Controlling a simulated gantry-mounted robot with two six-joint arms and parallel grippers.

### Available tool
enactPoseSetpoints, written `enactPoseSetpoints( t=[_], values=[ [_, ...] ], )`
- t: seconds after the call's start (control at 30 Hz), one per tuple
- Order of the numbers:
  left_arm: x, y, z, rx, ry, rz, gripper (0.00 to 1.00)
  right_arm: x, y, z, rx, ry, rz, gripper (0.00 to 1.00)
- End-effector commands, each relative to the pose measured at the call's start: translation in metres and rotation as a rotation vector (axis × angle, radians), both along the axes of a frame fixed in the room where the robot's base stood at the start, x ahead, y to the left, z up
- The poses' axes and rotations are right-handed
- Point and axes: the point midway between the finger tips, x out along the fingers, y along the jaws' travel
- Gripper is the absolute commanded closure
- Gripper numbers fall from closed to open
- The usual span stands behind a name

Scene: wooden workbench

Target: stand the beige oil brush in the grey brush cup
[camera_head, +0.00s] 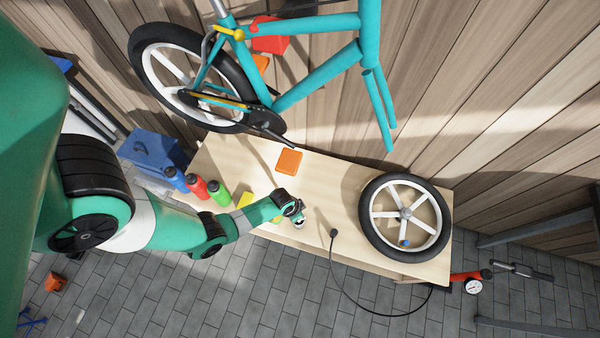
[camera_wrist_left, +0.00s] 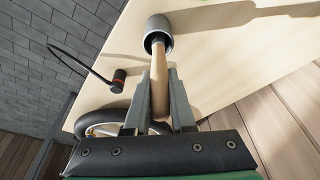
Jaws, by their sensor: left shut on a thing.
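The beige oil brush (camera_wrist_left: 158,78) is between the two fingers of my left gripper (camera_wrist_left: 160,92), which is shut on it. In the left wrist view its far end reaches the dark mouth of the grey brush cup (camera_wrist_left: 159,24); how deep it sits inside cannot be told. The cup stands on the bench. In the head view my left gripper (camera_head: 293,208) is over the bench's front part, with the cup (camera_head: 299,223) just below it and the brush mostly hidden. My right gripper is not in view.
A spoked wheel (camera_head: 372,217) lies on the bench's right part. A black hose end (camera_head: 333,233) lies right of the cup. Blue, red and green bottles (camera_head: 219,193) stand left. An orange block (camera_head: 289,161) lies behind, and a teal bicycle (camera_head: 325,72) is above.

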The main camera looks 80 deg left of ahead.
Motion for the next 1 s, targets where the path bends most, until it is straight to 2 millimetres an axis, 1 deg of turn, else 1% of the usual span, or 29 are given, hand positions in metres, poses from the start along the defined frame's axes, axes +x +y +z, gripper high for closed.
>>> enactPoseSetpoints(
  t=[0.17,0.2,0.27,0.3,0.4,0.67,0.77,0.87,0.9,1.0],
  values=[
    [0.000,0.000,0.000,0.000,0.000,0.000,1.00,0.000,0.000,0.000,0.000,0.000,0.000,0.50],
    [0.000,0.000,0.000,0.000,0.000,0.000,0.76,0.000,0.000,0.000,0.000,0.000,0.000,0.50],
    [0.000,0.000,0.000,0.000,0.000,0.000,0.65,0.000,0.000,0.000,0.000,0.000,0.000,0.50],
    [0.000,0.000,0.000,0.000,0.000,0.000,0.58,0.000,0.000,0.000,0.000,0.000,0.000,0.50],
    [0.000,0.000,0.000,0.000,0.000,0.000,0.42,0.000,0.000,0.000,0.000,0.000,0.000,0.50],
    [0.000,0.000,0.001,0.000,0.001,0.000,0.42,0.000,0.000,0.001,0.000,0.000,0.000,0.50],
    [-0.002,-0.001,0.008,0.000,0.001,0.000,0.42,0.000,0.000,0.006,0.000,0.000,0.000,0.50],
    [-0.005,-0.001,0.025,0.000,-0.001,0.001,0.42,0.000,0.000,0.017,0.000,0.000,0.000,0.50],
    [-0.008,-0.002,0.034,0.000,-0.001,0.001,0.42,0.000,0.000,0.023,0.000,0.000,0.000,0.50],
    [-0.013,-0.003,0.059,0.000,0.001,0.001,0.42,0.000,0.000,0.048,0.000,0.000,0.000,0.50]
  ],
)
